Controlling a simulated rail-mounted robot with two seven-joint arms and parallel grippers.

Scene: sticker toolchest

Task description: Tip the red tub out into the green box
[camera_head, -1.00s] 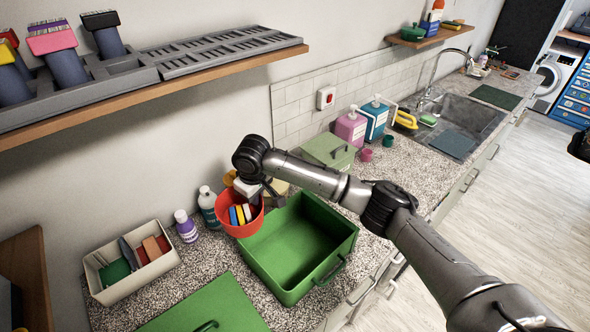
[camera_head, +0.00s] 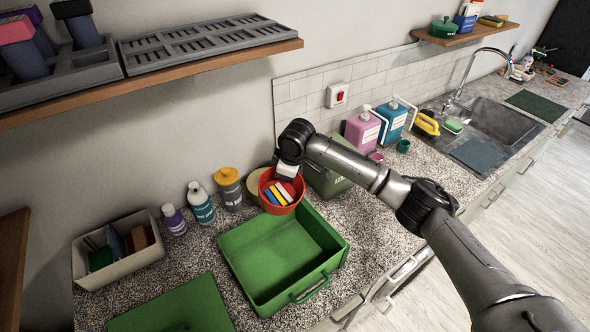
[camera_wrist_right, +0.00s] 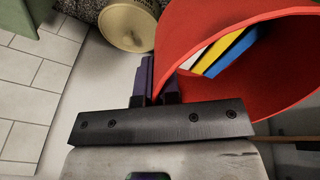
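The red tub (camera_head: 267,183) is held up by the back edge of the green box (camera_head: 258,290), with several blue, yellow and white blocks (camera_head: 277,194) in it. My right gripper (camera_head: 286,172) is at the tub's back rim. In the right wrist view its two dark fingers (camera_wrist_right: 157,82) are close together at the wall of the red tub (camera_wrist_right: 190,30), and the blocks (camera_wrist_right: 222,52) show inside. The tub looks tilted in that view. The green box is open and its visible floor is empty. My left gripper is not in view.
A green lid (camera_head: 178,310) lies in front left. A cream bin (camera_head: 110,273) and bottles (camera_head: 201,204) stand left of the box. A wooden shelf (camera_head: 200,75) hangs above on the left.

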